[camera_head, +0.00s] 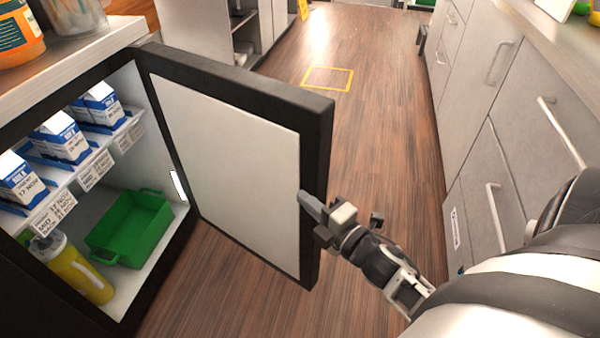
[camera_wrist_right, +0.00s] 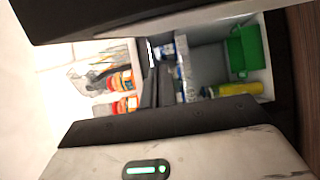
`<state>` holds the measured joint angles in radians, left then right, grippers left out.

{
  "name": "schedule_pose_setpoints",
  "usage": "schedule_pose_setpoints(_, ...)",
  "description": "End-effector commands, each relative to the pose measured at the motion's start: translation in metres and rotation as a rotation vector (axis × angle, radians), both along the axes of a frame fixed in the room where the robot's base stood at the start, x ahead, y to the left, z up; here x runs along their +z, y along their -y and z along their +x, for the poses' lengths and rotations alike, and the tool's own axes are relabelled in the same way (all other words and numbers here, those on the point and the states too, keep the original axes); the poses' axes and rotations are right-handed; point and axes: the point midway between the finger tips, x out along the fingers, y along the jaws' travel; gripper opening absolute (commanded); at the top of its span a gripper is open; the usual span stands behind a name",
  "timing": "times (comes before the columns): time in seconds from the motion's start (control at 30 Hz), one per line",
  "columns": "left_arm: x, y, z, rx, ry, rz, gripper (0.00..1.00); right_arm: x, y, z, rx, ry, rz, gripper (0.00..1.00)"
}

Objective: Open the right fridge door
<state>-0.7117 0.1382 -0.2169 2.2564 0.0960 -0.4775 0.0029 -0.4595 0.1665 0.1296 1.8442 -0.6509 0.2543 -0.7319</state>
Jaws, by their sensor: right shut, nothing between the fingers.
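The fridge door (camera_head: 225,150), with a dark frame and a white inner panel, stands swung wide open in the head view. Its hinge side is at the left, by the cabinet. My right gripper (camera_head: 308,203) is shut and empty. Its tip overlaps the inner face of the door near the free edge. I cannot tell whether it touches. The open fridge interior also shows in the right wrist view, rotated. My left gripper is in neither view.
Inside are blue-and-white milk cartons (camera_head: 66,137), a green basket (camera_head: 128,228) and a yellow bottle (camera_head: 78,270). An orange-labelled jar (camera_head: 18,35) stands on the counter above. Drawers with handles (camera_head: 497,62) line the right side. The wooden floor between is clear.

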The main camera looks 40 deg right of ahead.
Motion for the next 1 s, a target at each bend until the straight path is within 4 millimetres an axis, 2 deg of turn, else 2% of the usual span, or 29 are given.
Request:
schedule_pose_setpoints(0.1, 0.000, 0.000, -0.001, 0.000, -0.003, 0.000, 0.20, 0.001, -0.003, 0.028, 0.001, 0.003, 0.000, 0.00)
schedule_pose_setpoints(0.27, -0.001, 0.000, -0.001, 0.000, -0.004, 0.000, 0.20, 0.002, -0.006, 0.061, -0.001, 0.003, 0.001, 0.00)
schedule_pose_setpoints(0.4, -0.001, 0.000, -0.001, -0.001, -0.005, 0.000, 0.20, 0.001, 0.015, 0.067, -0.001, -0.001, 0.001, 0.00)
schedule_pose_setpoints(0.53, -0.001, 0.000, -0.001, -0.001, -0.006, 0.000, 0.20, 0.000, 0.026, 0.070, -0.001, -0.001, 0.002, 0.00)
schedule_pose_setpoints(1.0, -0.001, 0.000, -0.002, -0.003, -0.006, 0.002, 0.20, 0.000, 0.031, 0.072, 0.000, -0.002, 0.005, 0.00)
